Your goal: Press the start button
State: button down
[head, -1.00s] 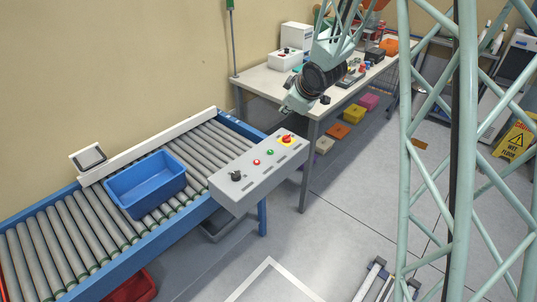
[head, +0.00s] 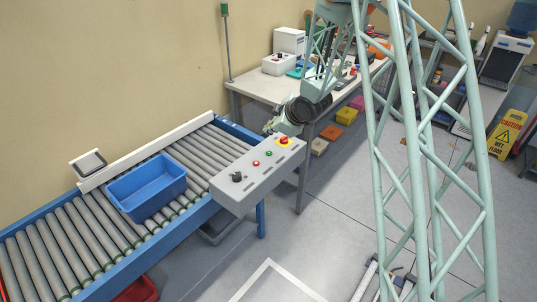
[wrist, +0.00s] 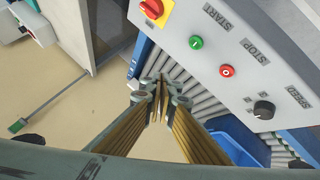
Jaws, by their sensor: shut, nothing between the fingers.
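The start button is the green button (wrist: 196,43) under the START label on the grey control panel (wrist: 290,50) in the wrist view. In the head view the green button (head: 269,153) sits between the red stop button (head: 256,163) and the red-and-yellow switch (head: 283,141). My gripper (wrist: 158,88) is shut and empty in the wrist view, its fingertips below and left of the green button in the picture. In the head view my gripper (head: 270,127) is just behind the panel's upper edge, apart from the button.
A blue bin (head: 147,187) stands on the roller conveyor (head: 60,235) left of the panel. A black speed knob (wrist: 264,109) is on the panel. A table (head: 255,87) with boxes stands behind. A yellow wet-floor sign (head: 506,135) is at the right.

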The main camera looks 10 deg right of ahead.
aim_at(269, 154)
jog(key=shift+f, duration=0.1)
dwell(0.3)
jog(key=shift+f+b, duration=3.15)
jog(key=shift+f, duration=1.15)
jog(key=shift+f+b, duration=0.8)
jog(key=shift+b, duration=0.05)
jog(key=shift+r, duration=0.1)
jog(key=shift+r+p, duration=0.4)
jog(key=shift+r, duration=0.25)
jog(key=shift+r, duration=0.15)
dwell(0.3)
jog(key=shift+r+p, duration=1.65)
jog(key=shift+r, duration=0.75)
